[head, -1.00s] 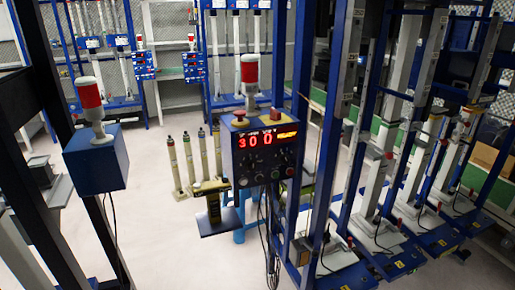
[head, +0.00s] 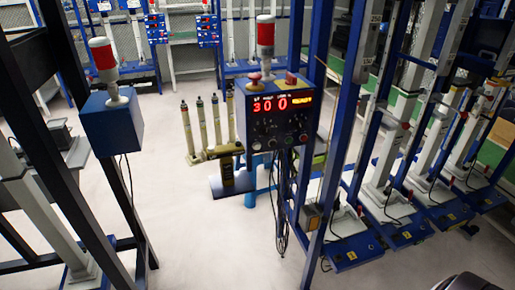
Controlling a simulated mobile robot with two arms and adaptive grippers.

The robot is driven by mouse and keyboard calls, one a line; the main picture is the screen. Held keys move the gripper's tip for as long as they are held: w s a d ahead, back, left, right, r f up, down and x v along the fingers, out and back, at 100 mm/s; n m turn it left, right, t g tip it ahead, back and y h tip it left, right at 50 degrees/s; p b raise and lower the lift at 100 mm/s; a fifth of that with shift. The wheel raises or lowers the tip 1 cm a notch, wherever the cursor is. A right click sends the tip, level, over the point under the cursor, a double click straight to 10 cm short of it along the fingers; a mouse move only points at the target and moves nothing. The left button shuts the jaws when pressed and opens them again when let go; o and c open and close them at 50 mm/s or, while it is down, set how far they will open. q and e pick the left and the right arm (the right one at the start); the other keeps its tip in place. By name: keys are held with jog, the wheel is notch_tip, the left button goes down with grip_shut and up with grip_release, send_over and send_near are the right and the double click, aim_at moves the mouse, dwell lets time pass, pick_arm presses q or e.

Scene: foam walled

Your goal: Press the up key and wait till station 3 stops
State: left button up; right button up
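A blue control box (head: 277,118) on a post carries a red display (head: 270,104) that seems to read 300. Several small knobs and buttons (head: 280,141) sit below the display. Which one is the up key is too small to tell. A red and white signal lamp (head: 266,33) stands on the box, with a red button (head: 254,79) beside it. Several test stations stand in a row on the right, such as this one with a blue base (head: 352,252). I cannot read which is station 3. Neither gripper shows.
A second blue box (head: 112,122) with a red lamp (head: 102,55) hangs on a dark frame at left. Pale floor (head: 195,240) lies open in front. A dark rounded shape (head: 472,283) shows at bottom right.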

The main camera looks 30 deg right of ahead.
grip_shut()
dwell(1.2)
